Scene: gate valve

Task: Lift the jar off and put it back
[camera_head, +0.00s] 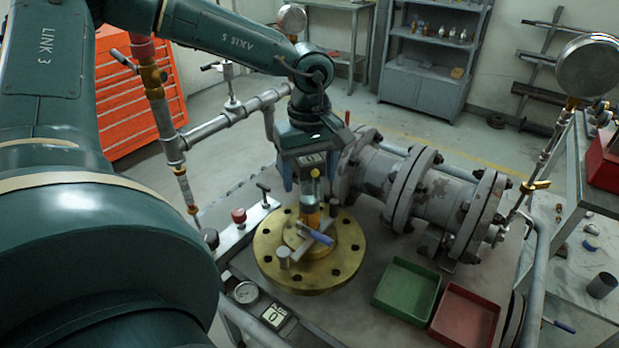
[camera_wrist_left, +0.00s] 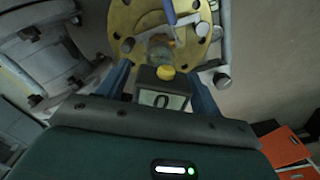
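The jar (camera_head: 310,208) shows as a small upright clear and amber body above the brass flange (camera_head: 265,245), below my left gripper (camera_head: 311,184). My left gripper points down with its two blue fingers apart, one to each side above the jar. In the left wrist view the fingers (camera_wrist_left: 161,85) are also spread. I cannot tell whether the fingers touch anything. My right gripper is not in view.
A blue-handled tool (camera_head: 318,236) and a short metal cylinder (camera_head: 284,258) are on the flange close to the jar. A flanged pipe (camera_head: 435,190) lies to the right. A green tray (camera_head: 407,290) and a red tray (camera_head: 465,318) stand in front. Pipework (camera_head: 215,131) stands left.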

